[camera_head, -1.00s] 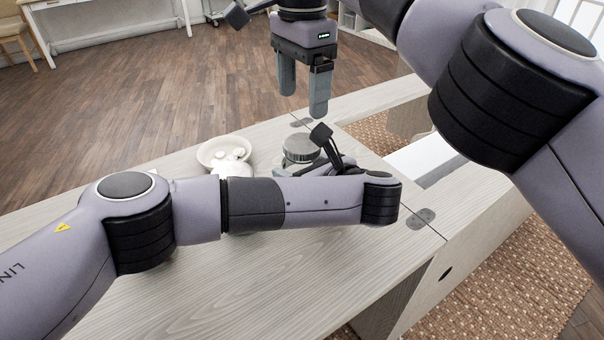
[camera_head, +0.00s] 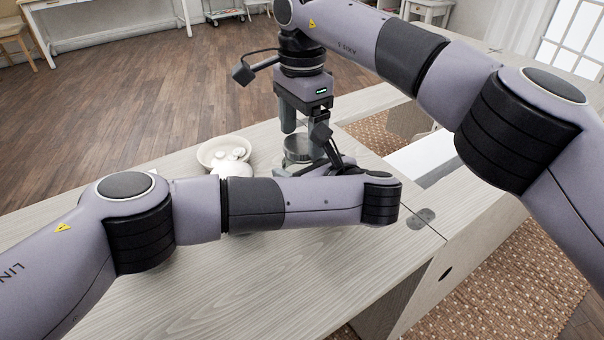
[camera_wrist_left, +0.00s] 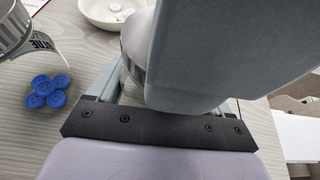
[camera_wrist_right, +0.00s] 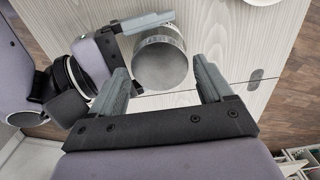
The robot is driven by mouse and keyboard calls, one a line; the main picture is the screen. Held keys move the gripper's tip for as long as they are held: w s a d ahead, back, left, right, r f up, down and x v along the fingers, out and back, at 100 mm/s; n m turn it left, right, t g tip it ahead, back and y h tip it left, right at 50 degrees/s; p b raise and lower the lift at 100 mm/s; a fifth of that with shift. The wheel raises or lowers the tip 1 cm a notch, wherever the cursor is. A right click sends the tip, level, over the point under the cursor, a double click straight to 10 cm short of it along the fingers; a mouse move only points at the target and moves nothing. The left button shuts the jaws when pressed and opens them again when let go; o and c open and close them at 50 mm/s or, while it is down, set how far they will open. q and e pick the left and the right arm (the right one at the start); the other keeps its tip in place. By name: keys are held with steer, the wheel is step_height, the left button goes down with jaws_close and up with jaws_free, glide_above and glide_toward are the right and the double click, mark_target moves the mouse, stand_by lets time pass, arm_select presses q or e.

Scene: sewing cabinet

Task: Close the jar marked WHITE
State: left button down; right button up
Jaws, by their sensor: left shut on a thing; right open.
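A jar with a grey metal lid (camera_head: 299,150) stands on the cabinet top, beside the white bowl. The lid's flat round top (camera_wrist_right: 160,66) fills the middle of the right wrist view. I cannot tell how tightly it sits, and no label is readable on this jar. My right gripper (camera_head: 304,132) points down over the lid. It is open, with one finger on each side of the lid (camera_wrist_right: 163,84).
A white bowl (camera_head: 206,156) with white buttons stands left of the jar. In the left wrist view, another jar (camera_wrist_left: 18,32) with a dark-lettered label stands by several blue buttons (camera_wrist_left: 46,91). The near cabinet top (camera_head: 220,285) is clear.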

steer(key=shift+f, duration=0.3)
steer(key=c, duration=0.9)
steer(key=m, duration=1.8)
steer(key=o, duration=1.2)
steer(key=shift+o, duration=0.2)
steer(key=shift+r, duration=0.1)
